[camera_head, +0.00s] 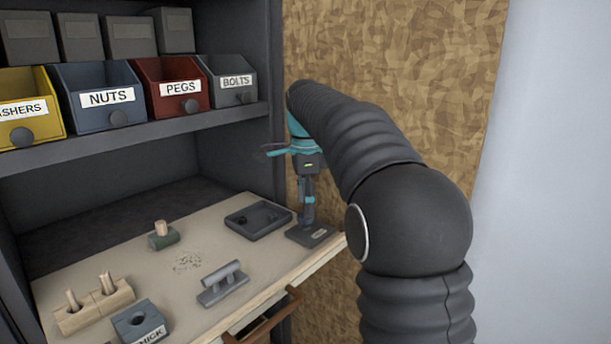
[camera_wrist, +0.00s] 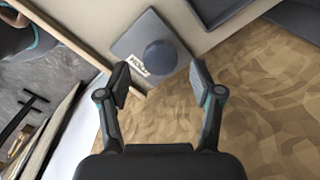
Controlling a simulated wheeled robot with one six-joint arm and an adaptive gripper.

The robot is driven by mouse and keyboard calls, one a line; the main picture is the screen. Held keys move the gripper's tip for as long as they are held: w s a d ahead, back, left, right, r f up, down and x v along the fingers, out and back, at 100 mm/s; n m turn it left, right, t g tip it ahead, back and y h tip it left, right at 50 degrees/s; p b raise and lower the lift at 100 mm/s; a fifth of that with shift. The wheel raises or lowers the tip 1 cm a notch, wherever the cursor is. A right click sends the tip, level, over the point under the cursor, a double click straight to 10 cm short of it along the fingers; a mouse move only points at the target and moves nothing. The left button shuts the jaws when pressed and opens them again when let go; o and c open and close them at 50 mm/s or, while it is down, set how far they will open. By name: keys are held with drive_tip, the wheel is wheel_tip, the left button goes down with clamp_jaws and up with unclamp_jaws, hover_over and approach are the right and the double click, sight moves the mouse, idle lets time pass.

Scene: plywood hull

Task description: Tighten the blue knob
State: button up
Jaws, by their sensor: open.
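A round, dull blue-grey knob (camera_wrist: 160,57) stands on a dark square plate (camera_wrist: 136,36) with a small white label. In the head view the plate (camera_head: 318,238) sits at the right end of the bench, near its front edge. My gripper (camera_head: 307,208) is above the plate, pointing down, and largely hides the knob there. In the wrist view my gripper (camera_wrist: 158,80) is open and empty. Its two fingers are spread to the left and right of the knob in the picture, with the knob slightly beyond the fingertips. I cannot tell whether they touch it.
A dark shallow tray (camera_head: 235,224) lies beside the plate. A grey block with a bar (camera_head: 222,288), a green block with a peg (camera_head: 164,238), a wooden peg block (camera_head: 95,308) and a labelled block (camera_head: 139,325) stand further left. Labelled bins (camera_head: 180,92) line the shelf above.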

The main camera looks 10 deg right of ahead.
wheel_tip(320, 180, up, 10)
idle(0.5)
drive_tip(key=shift+r, duration=0.15)
drive_tip(key=s+f+n+t, duration=0.2)
drive_tip(key=s+n, duration=0.3)
drive_tip(key=s, duration=0.3)
drive_tip(key=s+f+n+t, duration=0.1)
drive_tip(key=s+f+n, duration=0.2)
drive_tip(key=s+n, duration=0.35)
drive_tip(key=s+f+n+t, duration=0.2)
drive_tip(key=s+f+n, duration=0.5)
drive_tip(key=s+f, duration=0.8)
drive_tip(key=shift+s+f+t, duration=0.3)
drive_tip(key=shift+s+f, duration=0.05)
drive_tip(key=shift+s, duration=0.55)
